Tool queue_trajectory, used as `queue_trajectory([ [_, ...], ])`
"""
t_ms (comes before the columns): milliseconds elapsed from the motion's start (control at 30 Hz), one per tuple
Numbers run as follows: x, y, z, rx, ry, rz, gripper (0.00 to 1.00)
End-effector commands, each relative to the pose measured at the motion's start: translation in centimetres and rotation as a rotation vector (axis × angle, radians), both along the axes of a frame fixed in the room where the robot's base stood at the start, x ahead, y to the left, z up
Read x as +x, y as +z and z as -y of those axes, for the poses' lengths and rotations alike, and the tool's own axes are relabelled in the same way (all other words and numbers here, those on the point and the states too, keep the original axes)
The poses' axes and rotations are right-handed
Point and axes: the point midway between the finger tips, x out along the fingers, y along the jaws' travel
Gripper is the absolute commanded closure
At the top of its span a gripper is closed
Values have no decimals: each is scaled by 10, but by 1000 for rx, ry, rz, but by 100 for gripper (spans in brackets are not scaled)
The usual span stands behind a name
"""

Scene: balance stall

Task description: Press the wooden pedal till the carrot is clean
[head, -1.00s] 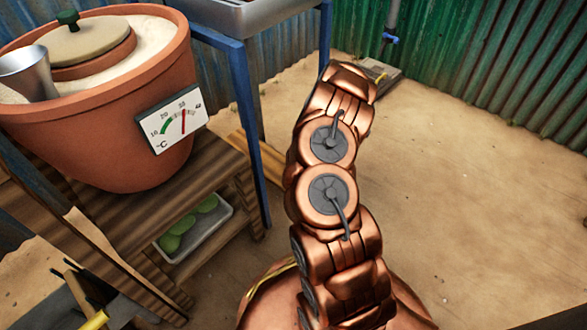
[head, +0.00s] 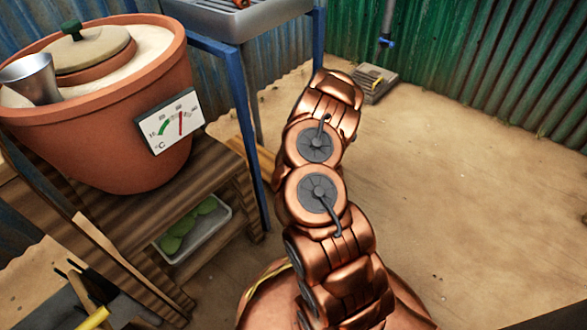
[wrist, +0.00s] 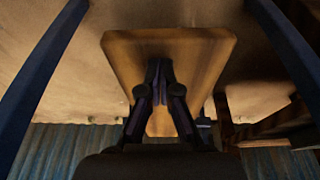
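The wooden pedal (wrist: 195,60) is a flat tan board in the wrist view, between two dark blue legs. My gripper (wrist: 158,72) is in front of it with its fingertips together and nothing visible between them. I cannot tell whether the tips touch the board. In the head view my copper arm hides the gripper. An orange, dark-marked thing that looks like the carrot (head: 240,3) lies in the grey metal basin (head: 225,28) at the top edge, mostly cut off. How clean it is cannot be told.
The basin stands on a blue frame (head: 250,130). A clay pot (head: 90,140) with a dial (head: 170,122) stands on a wooden shelf at left, above a tray of green vegetables (head: 222,228). A grey block (head: 372,85) lies near the green wall. The sandy floor at right is clear.

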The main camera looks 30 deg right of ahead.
Motion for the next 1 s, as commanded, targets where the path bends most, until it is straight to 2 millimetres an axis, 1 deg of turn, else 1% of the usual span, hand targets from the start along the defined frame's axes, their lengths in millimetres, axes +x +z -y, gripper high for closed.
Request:
queue_trajectory([
  [33,-20,-22,-2,21,-4,-46,100],
  [267,-23,-26,2,19,-13,-53,100],
  [800,-38,-38,24,17,-55,-76,100],
  [900,-41,-37,30,13,-66,-80,100],
  [1000,-45,-32,36,8,-78,-82,100],
])
